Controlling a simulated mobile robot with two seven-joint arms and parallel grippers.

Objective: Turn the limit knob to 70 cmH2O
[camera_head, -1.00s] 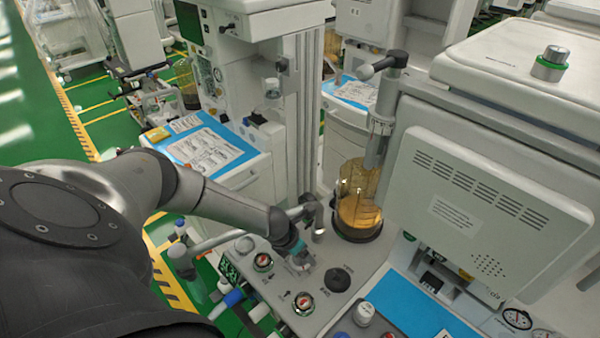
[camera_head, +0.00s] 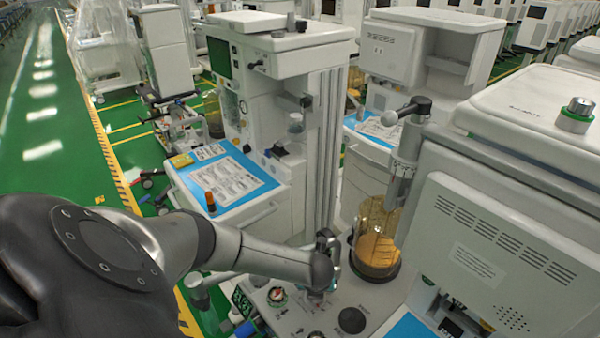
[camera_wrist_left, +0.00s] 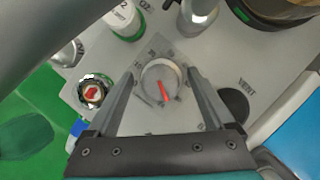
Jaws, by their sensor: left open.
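The limit knob (camera_wrist_left: 160,82) is a round grey knob with a red pointer line, on a dial plate with printed scale marks, in the left wrist view. Its pointer runs from the middle toward the lower right in that view. My left gripper (camera_wrist_left: 160,74) is open, with one finger on each side of the knob. Small gaps seem to show between the fingers and the knob; I cannot tell whether either touches. In the head view my left arm reaches down to the panel (camera_head: 318,290), and its wrist hides the knob. My right gripper is not in view.
A red-marked gauge knob (camera_wrist_left: 92,94) is left of the gripper and a black round cap (camera_wrist_left: 234,104) is close on its right. A metal post (camera_wrist_left: 198,14) and green-banded cylinder (camera_wrist_left: 124,20) stand beyond. The amber canister (camera_head: 376,240) is right of my wrist.

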